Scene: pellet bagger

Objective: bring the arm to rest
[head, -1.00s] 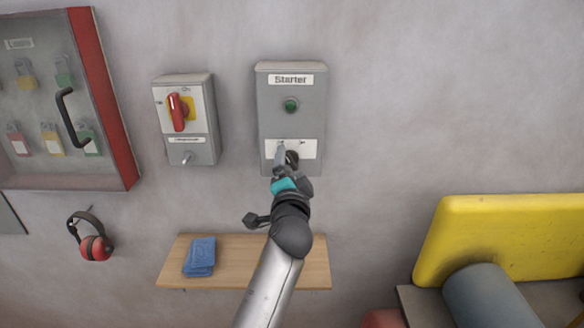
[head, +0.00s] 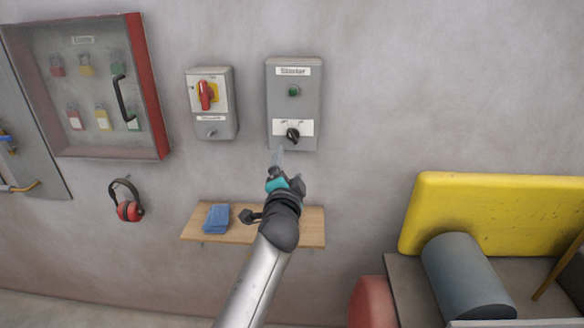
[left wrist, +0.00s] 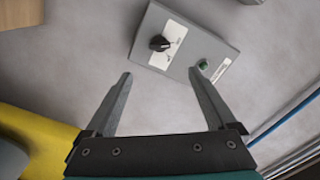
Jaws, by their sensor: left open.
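My left gripper (head: 279,158) is in front of the wall, just below the grey Starter box (head: 308,104). In the left wrist view my left gripper (left wrist: 160,76) is open, its two fingers wide apart with nothing between them. The Starter box (left wrist: 186,52) shows beyond the fingertips with its black selector knob (left wrist: 159,43) and green button (left wrist: 203,64). In the head view the black knob (head: 293,135) is clear of the fingers. My right gripper is not in view.
A grey switch box with a red handle (head: 206,96) hangs left of the Starter box. A padlock cabinet (head: 152,85) and ear defenders (head: 128,203) are further left. A wooden shelf (head: 312,226) holds blue cloths (head: 216,219). A yellow machine part (head: 490,205) stands at right.

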